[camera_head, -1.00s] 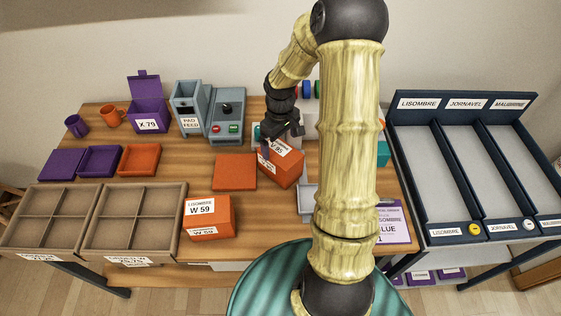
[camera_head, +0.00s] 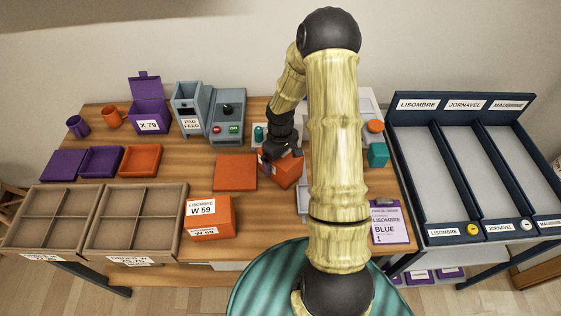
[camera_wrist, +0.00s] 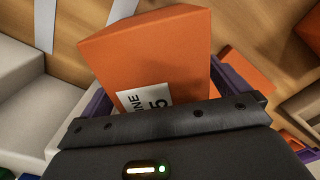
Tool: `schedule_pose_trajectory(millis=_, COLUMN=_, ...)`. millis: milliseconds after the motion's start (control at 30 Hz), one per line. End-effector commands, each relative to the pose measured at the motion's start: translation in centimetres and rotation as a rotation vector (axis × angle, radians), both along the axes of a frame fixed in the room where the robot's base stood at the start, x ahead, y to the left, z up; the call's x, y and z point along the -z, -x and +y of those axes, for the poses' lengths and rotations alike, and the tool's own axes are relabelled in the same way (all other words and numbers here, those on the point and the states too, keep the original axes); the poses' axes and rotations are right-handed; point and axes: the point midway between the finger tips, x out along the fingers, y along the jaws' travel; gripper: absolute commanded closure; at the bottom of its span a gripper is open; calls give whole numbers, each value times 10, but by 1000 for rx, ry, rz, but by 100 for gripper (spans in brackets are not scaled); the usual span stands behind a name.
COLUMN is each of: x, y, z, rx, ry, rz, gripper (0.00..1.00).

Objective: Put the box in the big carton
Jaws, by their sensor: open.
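An orange box (camera_head: 285,172) with a white label stands on the table right of centre. My gripper (camera_head: 270,158) is over it and partly hides it. In the wrist view the same box (camera_wrist: 150,55) lies between my gripper's purple fingers (camera_wrist: 170,95), which are open on either side of it; I cannot tell whether they touch it. A second orange box (camera_head: 210,220), labelled LISOMBRE W 59, stands near the front edge. Two brown divided cartons, one at far left (camera_head: 20,222) and one beside it (camera_head: 168,243), have empty compartments. I cannot tell which is the big carton.
An orange pad (camera_head: 235,173) lies left of the gripped-at box. A grey machine (camera_head: 227,120) and purple carton (camera_head: 148,115) stand behind. An order sheet (camera_head: 391,222) reads LISOMBRE BLUE 1. Labelled blue chutes (camera_head: 470,170) fill the right.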

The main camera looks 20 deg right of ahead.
Motion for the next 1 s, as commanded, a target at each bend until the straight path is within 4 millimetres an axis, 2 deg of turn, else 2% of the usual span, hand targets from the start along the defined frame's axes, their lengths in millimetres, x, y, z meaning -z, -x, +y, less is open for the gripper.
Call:
schedule_pose_trajectory(millis=100, x=14, y=1, z=0, rx=0, ry=1, rz=2, gripper=0)
schedule_pose_trajectory(millis=200, x=18, y=0, z=0, rx=0, ry=1, rz=1, gripper=0)
schedule_pose_trajectory(millis=667, x=18, y=0, z=0, rx=0, ry=1, rz=0, gripper=0)
schedule_pose_trajectory(millis=700, x=18, y=0, z=0, rx=0, ry=1, rz=0, gripper=2)
schedule_pose_trajectory(millis=1000, x=17, y=0, z=0, rx=0, ry=2, rz=-1, gripper=58)
